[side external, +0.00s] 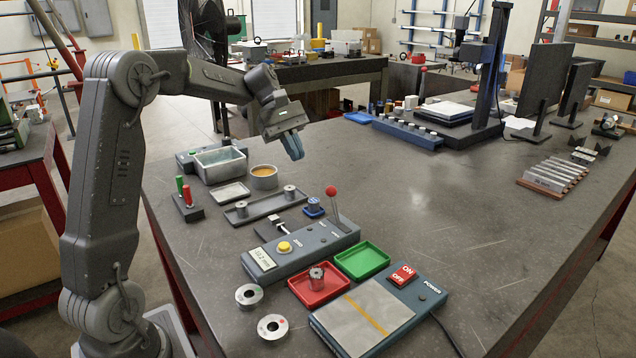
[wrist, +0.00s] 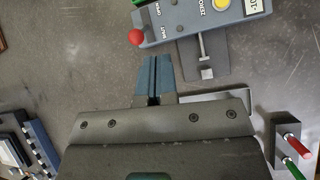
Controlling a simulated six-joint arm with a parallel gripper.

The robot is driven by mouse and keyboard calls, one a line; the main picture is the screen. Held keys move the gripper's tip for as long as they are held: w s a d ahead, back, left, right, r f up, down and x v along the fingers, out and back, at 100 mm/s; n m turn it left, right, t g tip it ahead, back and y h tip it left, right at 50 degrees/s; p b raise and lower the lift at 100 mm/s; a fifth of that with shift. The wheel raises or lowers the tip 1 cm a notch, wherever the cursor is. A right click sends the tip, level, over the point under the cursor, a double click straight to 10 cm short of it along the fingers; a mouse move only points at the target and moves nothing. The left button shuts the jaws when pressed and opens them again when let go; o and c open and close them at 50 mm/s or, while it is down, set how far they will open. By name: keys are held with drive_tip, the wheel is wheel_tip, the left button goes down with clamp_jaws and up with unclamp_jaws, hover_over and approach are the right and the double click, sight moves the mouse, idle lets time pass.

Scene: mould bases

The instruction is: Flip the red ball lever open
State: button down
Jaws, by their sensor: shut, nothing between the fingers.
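The red ball lever (side external: 331,191) rises from the far end of the grey-blue gauge box (side external: 300,250). Its thin stem leans a little, with the red ball on top. In the wrist view the red ball (wrist: 136,37) is at the upper left edge of the box (wrist: 205,20), just ahead of my fingers. My gripper (side external: 294,146) is shut and empty, above the table behind the lever and to its left, clear of it. Its blue fingers (wrist: 153,80) are together in the wrist view and do not touch the ball.
A red tray (side external: 320,299) with a metal part, a green tray (side external: 362,261) and a power unit (side external: 372,322) stand near the box. A long grey tray (side external: 240,216), a metal bin (side external: 219,168) and a cup (side external: 264,180) lie left. The table's right middle is clear.

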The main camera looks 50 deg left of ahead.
drive_tip(key=w+a+f+n+t+h, duration=0.1)
drive_tip(key=w+a+f+n+h, duration=0.1)
drive_tip(key=a, duration=0.8)
drive_tip(key=shift+w+f+n+h, duration=0.15)
drive_tip(key=shift+f+n+h, duration=0.55)
drive_tip(key=shift+n, duration=0.4)
drive_tip(key=shift+d, duration=0.1)
approach(334, 207)
drive_tip(key=a+f, duration=0.2)
drive_tip(key=shift+w+d+r, duration=0.1)
drive_tip(key=shift+w+d, duration=0.05)
drive_tip(key=shift+d, duration=0.65)
drive_tip(key=shift+w+d+r, duration=0.1)
drive_tip(key=shift+w+d, duration=0.1)
drive_tip(key=shift+d, duration=0.6)
drive_tip(key=shift+w+d, duration=0.15)
drive_tip(key=shift+d, duration=0.7)
